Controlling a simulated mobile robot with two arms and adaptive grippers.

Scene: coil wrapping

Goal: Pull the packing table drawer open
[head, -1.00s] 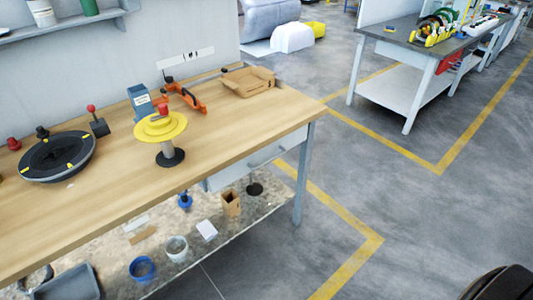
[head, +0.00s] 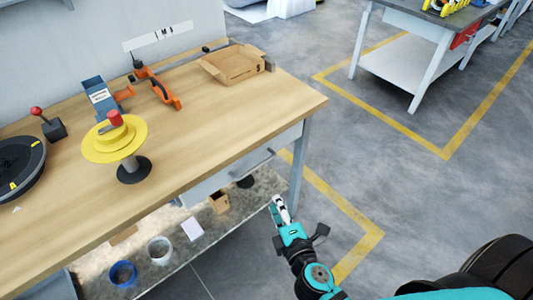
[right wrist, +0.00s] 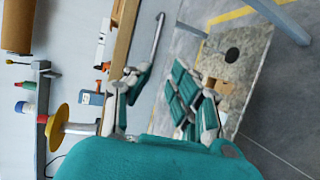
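The packing table (head: 190,140) has a wooden top, with a light grey drawer (head: 212,186) under its front edge near the right end. The drawer front looks flush with the table frame. Its bar handle (head: 258,163) also shows in the right wrist view (right wrist: 154,45), ahead of the fingers. My right gripper (head: 280,206) is in front of the table, below and to the right of the handle and apart from it. In the right wrist view its fingers (right wrist: 163,108) are spread, with nothing held between them. My left gripper is out of view.
A yellow spool stand (head: 115,140), an orange tool (head: 160,88) and an open cardboard box (head: 233,65) stand on the tabletop. The lower shelf (head: 245,205) holds cups and a small box. The table leg (head: 298,170) is near my right gripper.

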